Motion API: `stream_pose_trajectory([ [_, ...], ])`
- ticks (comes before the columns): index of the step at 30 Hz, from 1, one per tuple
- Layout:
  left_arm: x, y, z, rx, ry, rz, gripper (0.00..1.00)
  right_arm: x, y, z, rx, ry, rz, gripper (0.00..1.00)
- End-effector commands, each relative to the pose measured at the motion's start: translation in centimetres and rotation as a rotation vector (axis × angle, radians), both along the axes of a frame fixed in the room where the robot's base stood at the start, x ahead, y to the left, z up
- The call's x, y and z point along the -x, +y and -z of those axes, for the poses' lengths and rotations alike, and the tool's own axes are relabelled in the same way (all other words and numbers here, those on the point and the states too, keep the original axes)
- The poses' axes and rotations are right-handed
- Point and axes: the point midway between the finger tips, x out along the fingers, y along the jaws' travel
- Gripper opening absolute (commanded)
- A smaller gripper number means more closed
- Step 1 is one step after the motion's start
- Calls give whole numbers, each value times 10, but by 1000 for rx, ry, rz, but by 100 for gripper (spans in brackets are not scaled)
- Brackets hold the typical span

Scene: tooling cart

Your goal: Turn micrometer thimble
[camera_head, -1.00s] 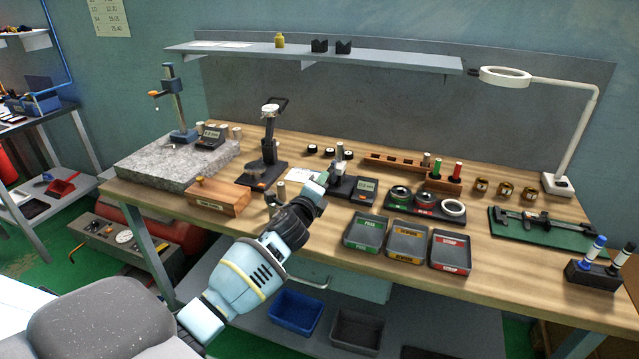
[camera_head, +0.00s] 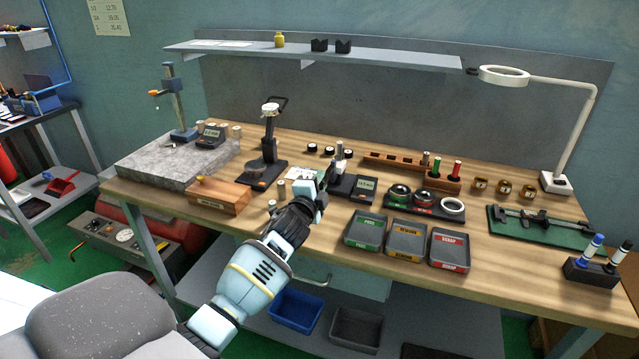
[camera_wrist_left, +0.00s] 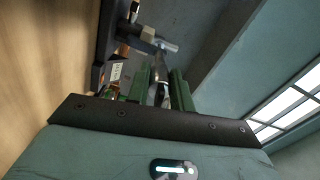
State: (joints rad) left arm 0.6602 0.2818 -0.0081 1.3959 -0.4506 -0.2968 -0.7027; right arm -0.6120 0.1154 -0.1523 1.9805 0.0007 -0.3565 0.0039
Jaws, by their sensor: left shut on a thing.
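In the left wrist view, the green fingers of my left gripper (camera_wrist_left: 162,84) are shut on a narrow metal part, seemingly the micrometer thimble (camera_wrist_left: 158,93). A silver cylinder (camera_wrist_left: 166,45) shows just beyond the fingertips. The thimble's scale cannot be read. My right gripper is not in view.
Green, yellow and red-labelled trays (camera_head: 405,241) are at the right of my left arm. A wooden box (camera_head: 218,197) and a dial gauge stand (camera_head: 268,150) are at its left. A caliper lies on a green mat (camera_head: 545,230) at the far right.

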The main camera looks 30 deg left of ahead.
Motion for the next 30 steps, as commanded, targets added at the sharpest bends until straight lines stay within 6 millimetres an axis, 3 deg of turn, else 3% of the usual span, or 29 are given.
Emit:
stream_pose_trajectory([
  [11,0,0,1,4,0,0,0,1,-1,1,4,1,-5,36],
  [12,0,0,1,4,0,0,24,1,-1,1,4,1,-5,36],
  [13,0,0,1,4,0,0,27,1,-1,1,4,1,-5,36],
  [23,2,-1,0,3,0,0,27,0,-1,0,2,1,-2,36],
  [30,26,-6,0,3,-1,1,27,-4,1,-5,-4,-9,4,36],
])
